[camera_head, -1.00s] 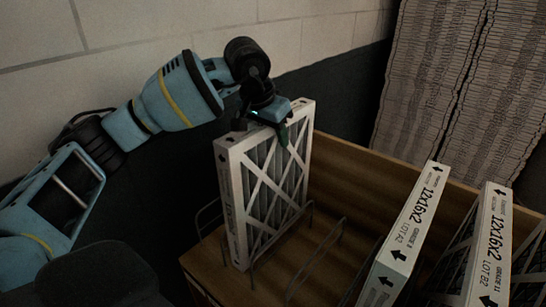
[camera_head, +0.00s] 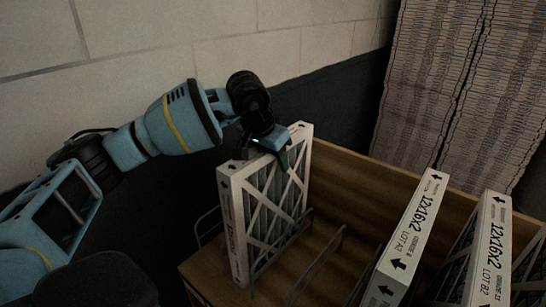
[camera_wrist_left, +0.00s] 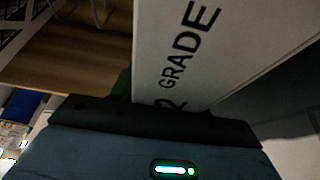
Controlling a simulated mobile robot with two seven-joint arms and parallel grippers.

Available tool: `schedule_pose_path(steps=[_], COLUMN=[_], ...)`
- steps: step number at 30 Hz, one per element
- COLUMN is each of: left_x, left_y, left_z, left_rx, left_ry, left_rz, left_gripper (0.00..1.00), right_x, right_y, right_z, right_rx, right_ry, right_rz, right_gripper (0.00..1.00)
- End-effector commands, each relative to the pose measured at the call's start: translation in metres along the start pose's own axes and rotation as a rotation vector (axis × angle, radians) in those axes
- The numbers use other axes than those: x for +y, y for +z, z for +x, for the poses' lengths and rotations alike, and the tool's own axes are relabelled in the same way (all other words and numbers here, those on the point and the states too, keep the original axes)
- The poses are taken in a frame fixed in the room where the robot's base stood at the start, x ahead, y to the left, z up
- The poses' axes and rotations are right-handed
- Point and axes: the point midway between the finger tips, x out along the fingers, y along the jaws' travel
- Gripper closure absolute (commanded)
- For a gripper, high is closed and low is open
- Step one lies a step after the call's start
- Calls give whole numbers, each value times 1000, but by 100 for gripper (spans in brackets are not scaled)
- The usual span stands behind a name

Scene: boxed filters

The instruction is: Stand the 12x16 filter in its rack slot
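A white-framed filter (camera_head: 268,208) with a cross-braced pleated face stands upright at the left end of the wooden rack box, between wire dividers (camera_head: 318,262). My left gripper (camera_head: 267,148) is over its top edge from above, one finger against the pleated face, and is shut on it. In the left wrist view the filter's white frame edge (camera_wrist_left: 180,45) shows the printed word GRADE, right at the gripper (camera_wrist_left: 165,118). The filter's size label is not readable, and I cannot tell whether its bottom edge touches the rack floor. My right gripper is not in view.
Two labelled 12x16x2 filters, LOT A2 (camera_head: 412,238) and LOT B2 (camera_head: 492,245), stand in the rack box (camera_head: 365,180) to the right. Bare wood and wire dividers lie between. A wall is behind; stacked pleated material (camera_head: 450,90) stands at the back right.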

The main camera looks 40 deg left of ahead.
Motion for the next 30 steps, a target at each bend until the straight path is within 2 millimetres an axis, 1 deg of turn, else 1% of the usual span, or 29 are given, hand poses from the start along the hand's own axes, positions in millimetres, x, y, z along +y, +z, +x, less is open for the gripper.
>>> schedule_pose_path(steps=[1, 3, 11, 16, 20, 27, 30], left_x=[0, 0, 0, 0, 0, 0, 0], left_y=[0, 0, 0, -2, -3, -2, -2], left_z=[-1, -1, -1, -12, -33, -82, -98], left_rx=[1, 1, 1, 3, 5, 4, 4], left_ry=[0, 0, 0, 1, 0, 0, 1], left_rz=[0, 0, 0, 0, 0, 0, 0], left_gripper=[46, 38, 38, 38, 38, 38, 38], right_x=[0, 0, 1, 1, 1, 1, 1], right_y=[0, -1, -1, -1, -1, -2, -2], right_z=[0, 0, -1, -2, -2, -3, -3], right_rx=[1, 1, 1, 2, 0, 2, 2], right_ry=[0, 0, 0, 0, 0, 0, 0], right_rz=[0, -1, -3, -4, -4, -4, -4], right_gripper=[64, 64, 64, 64, 64, 64, 64])
